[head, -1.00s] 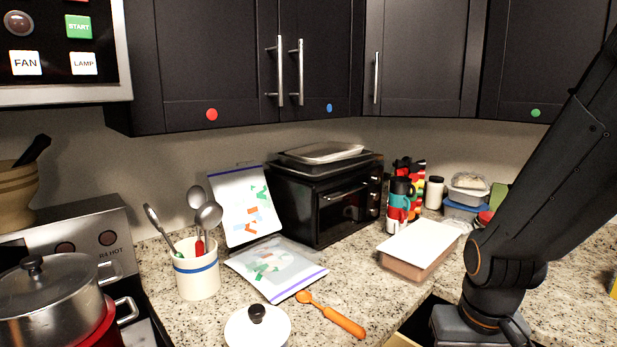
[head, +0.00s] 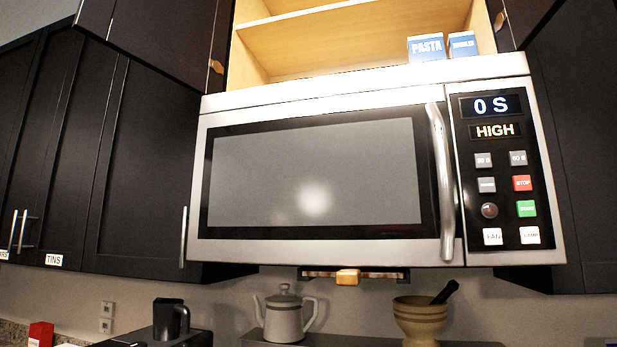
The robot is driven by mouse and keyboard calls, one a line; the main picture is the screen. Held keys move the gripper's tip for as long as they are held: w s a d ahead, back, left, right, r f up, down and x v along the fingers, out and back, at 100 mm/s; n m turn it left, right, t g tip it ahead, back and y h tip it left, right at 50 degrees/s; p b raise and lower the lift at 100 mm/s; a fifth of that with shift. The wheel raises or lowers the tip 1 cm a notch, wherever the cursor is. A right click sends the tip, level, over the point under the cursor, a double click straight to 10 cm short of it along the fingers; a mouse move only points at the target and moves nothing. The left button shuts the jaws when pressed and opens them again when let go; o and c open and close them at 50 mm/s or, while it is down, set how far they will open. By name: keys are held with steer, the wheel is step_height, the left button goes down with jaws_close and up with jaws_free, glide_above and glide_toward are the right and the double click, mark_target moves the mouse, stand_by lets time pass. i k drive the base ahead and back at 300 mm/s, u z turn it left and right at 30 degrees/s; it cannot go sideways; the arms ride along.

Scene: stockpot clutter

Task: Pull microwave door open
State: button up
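The microwave (head: 330,247) hangs under an open cabinet shelf and fills the middle of the head view. It is silver with a dark glass door (head: 315,175), and the door is shut. A vertical curved silver handle (head: 442,185) runs down the door's right side. A control panel (head: 503,170) with a display reading "0 S" and "HIGH" is to the right of the handle. My gripper is not in view now, and no part of my arm shows.
Pasta boxes (head: 426,47) stand on the open shelf (head: 350,38) above. Dark cabinets (head: 140,170) flank the microwave. A teapot (head: 284,315), a mortar with pestle (head: 420,318) and a dark appliance (head: 168,325) are below. The space directly before the door looks clear.

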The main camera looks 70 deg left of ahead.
mark_target(364, 179)
steer(key=z, duration=1.5)
steer(key=i, duration=0.7)
steer(key=u, duration=4.5)
steer(key=i, duration=0.5)
steer(key=z, duration=1.25)
steer(key=k, duration=0.3)
steer(key=u, duration=0.65)
